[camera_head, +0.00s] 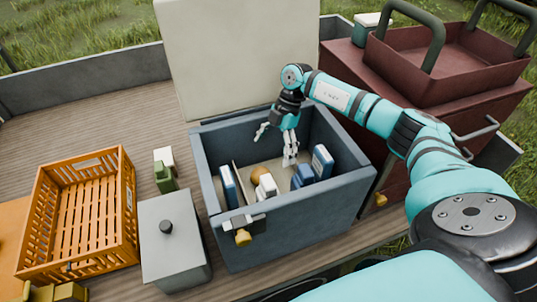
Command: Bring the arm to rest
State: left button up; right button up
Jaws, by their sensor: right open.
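My right arm (355,105) reaches in from the right. Its gripper (275,150) points down over the open grey-blue box (290,232), with its fingers spread apart and nothing visible between them. One finger reaches down inside the box, above its contents; I cannot tell whether it touches anything. In the box are blue-and-white packs (321,162), a round orange-tan thing (259,174) and a white item (267,186). My left gripper is out of view.
A pale raised panel (235,55) stands behind the box. An empty orange crate (125,208), a grey lidded box (172,245) and a green container (164,180) stand left. A dark red chest (400,80) with a handled tray stands right. The wooden deck (90,115) is clear at back left.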

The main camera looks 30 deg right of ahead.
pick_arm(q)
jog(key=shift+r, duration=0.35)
pick_arm(e)
jog(key=shift+d+r, duration=0.2)
jog(key=shift+r, duration=0.3)
